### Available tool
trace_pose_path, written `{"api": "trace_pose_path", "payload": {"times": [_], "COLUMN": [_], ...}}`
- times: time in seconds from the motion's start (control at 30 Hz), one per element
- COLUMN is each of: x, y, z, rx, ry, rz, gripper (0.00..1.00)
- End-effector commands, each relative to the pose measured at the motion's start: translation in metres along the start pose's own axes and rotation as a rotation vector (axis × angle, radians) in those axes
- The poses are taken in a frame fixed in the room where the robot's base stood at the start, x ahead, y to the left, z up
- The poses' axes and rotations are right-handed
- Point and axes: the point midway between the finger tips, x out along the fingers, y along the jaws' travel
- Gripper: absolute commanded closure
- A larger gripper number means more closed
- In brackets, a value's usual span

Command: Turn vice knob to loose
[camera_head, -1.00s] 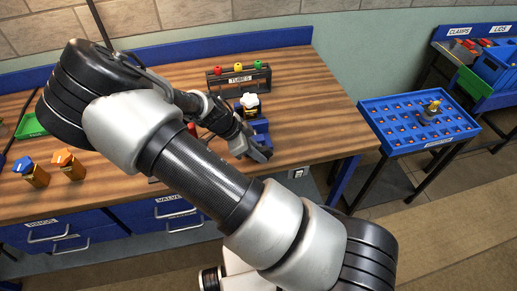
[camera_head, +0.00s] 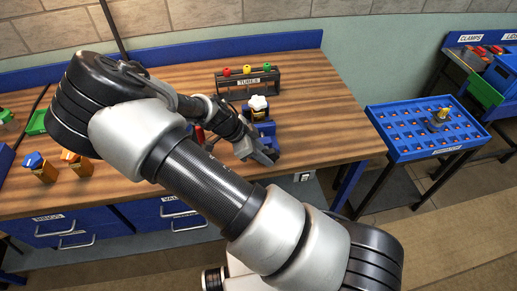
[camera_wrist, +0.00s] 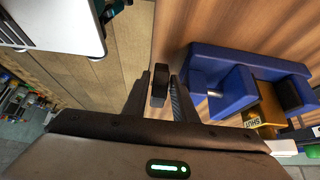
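The blue vice (camera_head: 268,129) stands near the front edge of the wooden bench and holds a yellow-bodied part (camera_wrist: 270,108) with a white knob on top (camera_head: 258,103). My gripper (camera_head: 268,155) is low, at the front of the vice. In the wrist view my gripper's dark fingers (camera_wrist: 160,95) point toward the bench, left of the vice. A small black bar (camera_wrist: 160,80) shows between them; I cannot tell whether it is the vice knob or part of a finger, or whether the fingers touch it. The vice knob is not clearly visible in the head view.
A rack labelled TUBES (camera_head: 248,82) stands behind the vice. Blue-topped (camera_head: 40,168) and orange-topped (camera_head: 76,163) parts stand at the left of the bench. A blue tray (camera_head: 400,150) on a stand is to the right. Bench space right of the vice is clear.

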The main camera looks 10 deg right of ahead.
Motion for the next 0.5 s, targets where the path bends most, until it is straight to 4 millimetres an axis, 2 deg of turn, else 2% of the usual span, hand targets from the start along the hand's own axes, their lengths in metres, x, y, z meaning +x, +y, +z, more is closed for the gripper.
{"api": "trace_pose_path", "payload": {"times": [0.17,0.5], "x": [-0.022,-0.105], "y": [-0.001,-0.001], "z": [0.001,0.002], "rx": [0.000,-0.002], "ry": [-0.003,-0.004], "rz": [-0.005,-0.006], "gripper": [0.75,0.75]}}
